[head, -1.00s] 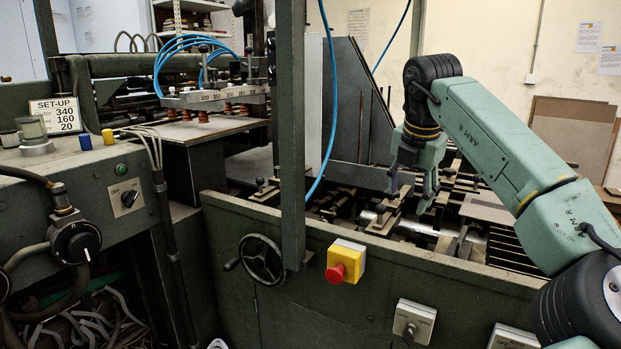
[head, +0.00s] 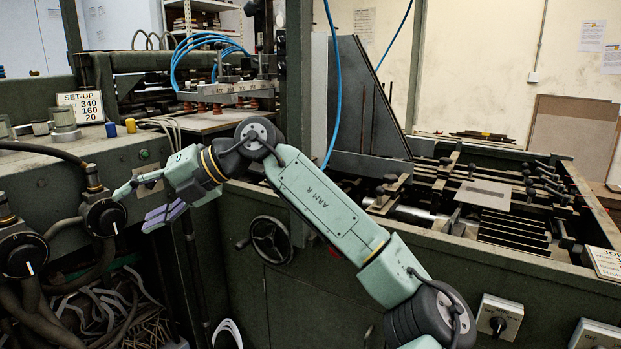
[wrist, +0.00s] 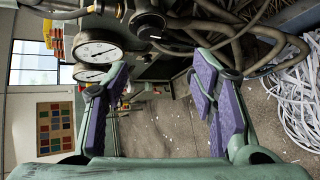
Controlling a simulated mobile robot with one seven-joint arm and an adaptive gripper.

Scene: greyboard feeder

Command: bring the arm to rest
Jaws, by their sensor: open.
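My arm (head: 325,200) reaches left across the front of the machine in the head view. My gripper (head: 134,208) is at its left end, in front of the control panel and near a round black rotary knob (head: 104,217). I cannot tell from this view whether a fingertip touches the knob. In the wrist view my gripper (wrist: 160,80) has its two purple-padded fingers wide apart, with nothing between them but the view of the floor. The wrist view is turned on its side.
Two round gauges (wrist: 98,50) and hoses (wrist: 258,62) show near the fingers in the wrist view. Shredded white strips (wrist: 293,105) lie beside them. The feeder bed (head: 500,225) at right is clear of my arm.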

